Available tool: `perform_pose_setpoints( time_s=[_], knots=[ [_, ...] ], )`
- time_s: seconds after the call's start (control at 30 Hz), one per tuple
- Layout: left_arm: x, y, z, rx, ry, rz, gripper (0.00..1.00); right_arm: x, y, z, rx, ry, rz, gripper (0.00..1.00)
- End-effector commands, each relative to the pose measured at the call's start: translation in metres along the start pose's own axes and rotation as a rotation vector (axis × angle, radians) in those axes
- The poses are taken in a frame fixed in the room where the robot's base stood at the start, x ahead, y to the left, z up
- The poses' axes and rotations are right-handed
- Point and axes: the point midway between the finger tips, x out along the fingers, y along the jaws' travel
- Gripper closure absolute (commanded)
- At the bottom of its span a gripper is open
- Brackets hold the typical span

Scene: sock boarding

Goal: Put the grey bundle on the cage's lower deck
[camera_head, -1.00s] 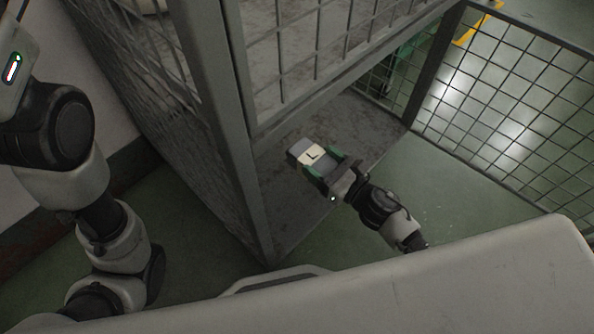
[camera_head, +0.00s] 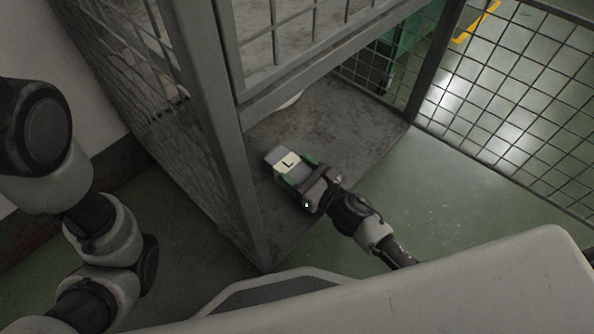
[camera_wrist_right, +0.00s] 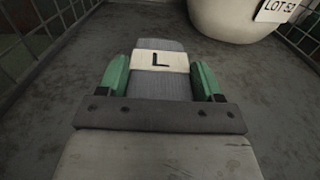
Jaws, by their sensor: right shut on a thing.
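The grey bundle (camera_head: 277,156) has a pale band marked "L". My right gripper (camera_head: 296,173) is shut on it, with green fingers at its two sides. In the right wrist view the bundle (camera_wrist_right: 158,84) sits between the fingers (camera_wrist_right: 160,80), pointing away from the wrist. The cage's lower deck (camera_head: 345,125) is a worn grey plate, and the bundle is over its front left part. Whether the bundle touches the deck I cannot tell. My left arm shows at the left, but its gripper is out of view.
A pale round container (camera_wrist_right: 235,18) with a "LOT 52" label stands on the deck, further in and to the right in the wrist view. A corner post (camera_head: 222,130) rises left of my right gripper. The open mesh door (camera_head: 510,95) is at the right. Much deck is bare.

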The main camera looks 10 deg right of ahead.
Motion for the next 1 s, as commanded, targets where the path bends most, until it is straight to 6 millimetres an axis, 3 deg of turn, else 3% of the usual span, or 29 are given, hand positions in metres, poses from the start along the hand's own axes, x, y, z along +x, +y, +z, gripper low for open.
perform_pose_setpoints(
  time_s=[0.07,0.1,0.23,0.57,0.77,1.0],
  knots=[
    [-0.003,0.001,-0.001,0.0,0.001,0.001,0.63,0.0,0.0,-0.003,-0.001,-0.001,0.0,0.61],
    [-0.001,0.0,-0.001,0.0,0.001,0.001,0.63,0.0,0.0,-0.002,-0.001,0.0,0.0,0.28],
    [-0.001,0.0,-0.001,0.0,0.001,0.001,0.63,0.0,0.0,-0.001,0.0,0.0,0.0,0.09],
    [0.002,0.0,0.001,0.0,0.0,0.0,0.63,-0.001,0.0,0.002,0.0,0.0,0.001,0.09],
    [-0.001,0.0,0.0,0.0,0.0,0.0,0.63,-0.032,0.001,-0.001,0.0,0.003,0.001,0.09],
    [-0.007,0.001,-0.002,0.001,-0.001,0.0,0.63,-0.084,0.001,-0.002,0.001,0.002,0.0,0.09]
  ],
)
